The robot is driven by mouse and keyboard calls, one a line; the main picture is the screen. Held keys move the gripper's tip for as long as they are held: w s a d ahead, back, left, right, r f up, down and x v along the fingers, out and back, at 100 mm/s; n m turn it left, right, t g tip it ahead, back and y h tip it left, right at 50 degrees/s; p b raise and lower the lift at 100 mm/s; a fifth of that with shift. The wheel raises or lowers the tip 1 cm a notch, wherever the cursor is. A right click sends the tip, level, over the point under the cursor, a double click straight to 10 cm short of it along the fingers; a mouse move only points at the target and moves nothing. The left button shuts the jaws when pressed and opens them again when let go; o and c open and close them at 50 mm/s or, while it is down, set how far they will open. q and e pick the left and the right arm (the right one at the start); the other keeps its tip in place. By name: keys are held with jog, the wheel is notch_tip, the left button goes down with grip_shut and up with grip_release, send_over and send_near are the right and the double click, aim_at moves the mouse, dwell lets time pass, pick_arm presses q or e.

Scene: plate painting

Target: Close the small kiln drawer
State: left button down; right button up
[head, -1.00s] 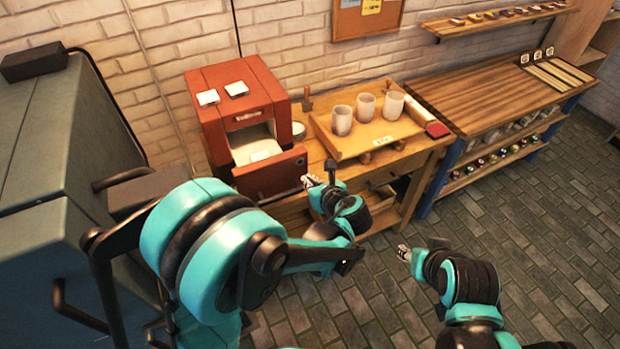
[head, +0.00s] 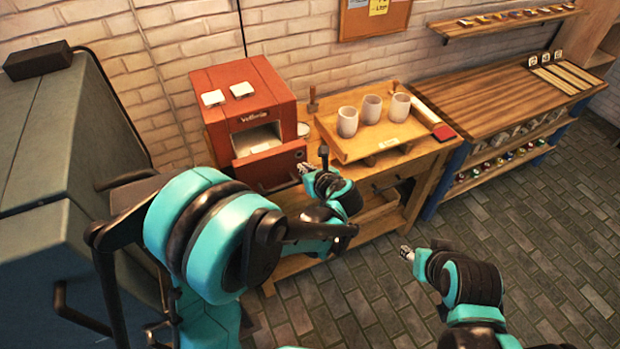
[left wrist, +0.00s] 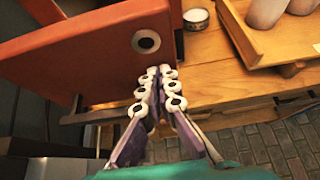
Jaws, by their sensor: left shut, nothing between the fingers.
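The small red kiln (head: 245,100) stands on the wooden workbench against the brick wall. Its drawer (head: 268,168) is partly pulled out, with its red front panel toward me and some of the pale inside showing behind it. In the left wrist view the drawer front (left wrist: 90,50) fills the upper left, with a dark round fitting on it. My left gripper (head: 303,170) is shut and empty, at the right end of the drawer front; it also shows in the left wrist view (left wrist: 160,75). I cannot tell whether it touches the panel. My right gripper (head: 405,253) is over the floor, away from the bench.
A wooden tray (head: 350,150) with three pale cups (head: 372,108) stands right of the kiln. Two white tiles lie on the kiln top. A large grey cabinet (head: 60,150) stands at the left. Tiled floor lies open at the right.

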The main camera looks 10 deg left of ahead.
pick_arm(q)
jog(key=w+a+b, duration=0.1)
jog(key=w+a, duration=0.6)
jog(key=w, duration=0.3)
jog(key=shift+w, duration=0.15)
jog(key=shift+r, duration=0.15)
